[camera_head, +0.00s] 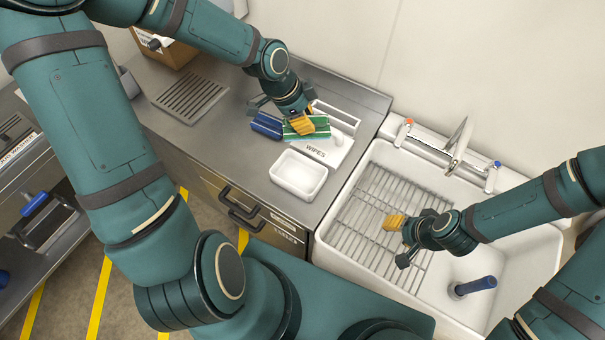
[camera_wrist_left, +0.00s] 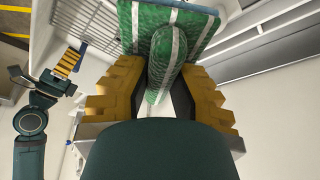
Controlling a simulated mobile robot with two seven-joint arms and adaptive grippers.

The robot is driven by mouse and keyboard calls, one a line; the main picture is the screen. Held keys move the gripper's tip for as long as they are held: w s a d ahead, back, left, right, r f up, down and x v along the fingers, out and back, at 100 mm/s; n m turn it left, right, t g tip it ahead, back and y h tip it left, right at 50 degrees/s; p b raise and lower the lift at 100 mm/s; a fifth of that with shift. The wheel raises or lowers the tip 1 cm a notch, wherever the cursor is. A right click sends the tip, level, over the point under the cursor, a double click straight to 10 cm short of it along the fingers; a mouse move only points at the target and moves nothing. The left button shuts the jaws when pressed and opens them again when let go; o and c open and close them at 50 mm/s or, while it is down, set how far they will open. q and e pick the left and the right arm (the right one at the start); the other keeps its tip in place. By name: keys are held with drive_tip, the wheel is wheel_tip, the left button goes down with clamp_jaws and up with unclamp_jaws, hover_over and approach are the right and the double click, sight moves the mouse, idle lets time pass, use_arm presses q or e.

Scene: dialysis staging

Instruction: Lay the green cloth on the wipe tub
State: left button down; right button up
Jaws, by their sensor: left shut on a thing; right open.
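The green cloth (camera_head: 318,127) with white stripes is at my left gripper (camera_head: 301,122), over the white wipe tub (camera_head: 325,150) labelled WIPES. In the left wrist view, the green cloth (camera_wrist_left: 165,45) is pinched between the yellow fingers of my left gripper (camera_wrist_left: 166,92), with a fold between them and the wider part spread beyond. I cannot tell whether the cloth touches the tub. My right gripper (camera_head: 397,226) is open and empty above the sink rack; it also shows in the left wrist view (camera_wrist_left: 68,62).
A blue item (camera_head: 267,125) lies just left of the cloth. An empty white tray (camera_head: 299,174) stands in front of the tub. The white sink (camera_head: 520,262) with a wire rack and faucet (camera_head: 458,142) is at right. A drain grille (camera_head: 190,97) is on the counter at left.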

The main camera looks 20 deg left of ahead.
use_arm(q)
wheel_tip(320, 180, down, 6)
drive_tip(key=s+r+m+g+b, duration=0.1)
drive_tip(key=s+m+g, duration=0.1)
drive_tip(key=m, duration=0.2)
drive_tip(key=m+b, duration=0.2)
drive_tip(key=m, duration=0.1)
hover_over(303, 181)
drive_tip(key=a, duration=0.2)
drive_tip(key=shift+g+h, duration=0.3)
drive_tip(key=shift+g, duration=0.1)
wheel_tip(303, 181, down, 8)
drive_tip(key=shift+w+d+f, duration=0.1)
drive_tip(key=shift+w+d, duration=0.05)
drive_tip(key=shift+f+b, duration=0.45)
drive_tip(key=shift+f, duration=1.7)
drive_tip(key=shift+r, duration=0.1)
drive_tip(key=c, duration=1.2)
unclamp_jaws()
